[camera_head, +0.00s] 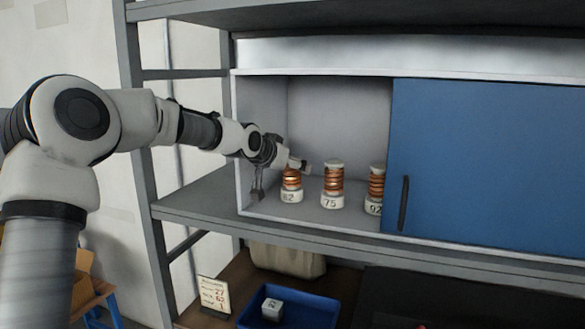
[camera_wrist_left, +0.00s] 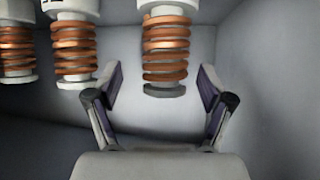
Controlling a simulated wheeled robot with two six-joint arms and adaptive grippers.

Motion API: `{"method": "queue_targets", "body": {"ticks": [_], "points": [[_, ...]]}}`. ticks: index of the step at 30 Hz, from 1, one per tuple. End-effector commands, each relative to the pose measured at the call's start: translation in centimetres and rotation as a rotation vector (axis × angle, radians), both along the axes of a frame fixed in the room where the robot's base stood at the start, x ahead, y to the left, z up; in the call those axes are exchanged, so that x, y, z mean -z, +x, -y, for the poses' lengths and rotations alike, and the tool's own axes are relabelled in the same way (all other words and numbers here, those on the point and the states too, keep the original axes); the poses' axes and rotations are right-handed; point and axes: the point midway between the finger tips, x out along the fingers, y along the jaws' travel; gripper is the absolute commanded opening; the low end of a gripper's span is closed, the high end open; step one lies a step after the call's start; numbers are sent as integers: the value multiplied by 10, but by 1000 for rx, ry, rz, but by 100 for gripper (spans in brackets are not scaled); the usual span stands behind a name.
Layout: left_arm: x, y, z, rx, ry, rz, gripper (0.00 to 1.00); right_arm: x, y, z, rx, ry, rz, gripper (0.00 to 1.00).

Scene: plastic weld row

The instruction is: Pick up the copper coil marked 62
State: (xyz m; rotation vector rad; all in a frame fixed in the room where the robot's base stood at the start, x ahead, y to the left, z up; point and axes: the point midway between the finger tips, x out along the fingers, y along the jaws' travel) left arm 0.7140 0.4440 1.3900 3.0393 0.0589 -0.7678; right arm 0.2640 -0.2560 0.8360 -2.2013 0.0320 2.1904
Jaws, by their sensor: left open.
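The copper coil marked 62 (camera_head: 291,181) stands upright on a white numbered base in the open left part of the cabinet, the leftmost of three coils. My left gripper (camera_head: 279,177) is open at this coil, one finger to its left and the other near its top, partly covering it. In the left wrist view, which looks inverted, the coil (camera_wrist_left: 165,48) sits between the open fingers (camera_wrist_left: 160,92), with visible gaps on both sides. Its number is out of sight there. My right gripper is not in view.
The coil marked 75 (camera_head: 332,182) stands close to the right, and one seemingly marked 92 (camera_head: 376,186) stands beside the blue sliding door (camera_head: 480,160). The cabinet's left wall (camera_head: 246,140) is close to my gripper. Below are a blue bin (camera_head: 325,297) and a card (camera_head: 213,296).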

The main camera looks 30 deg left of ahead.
Motion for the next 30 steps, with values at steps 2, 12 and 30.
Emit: {"method": "queue_targets", "body": {"ticks": [2,12,30], "points": [[1,10,-1,-2,-1,-2,81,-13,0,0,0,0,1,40],[8,13,-1,-1,0,1,45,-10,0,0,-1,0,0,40],[-1,14,2,-1,1,2,0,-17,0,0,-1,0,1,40]]}}
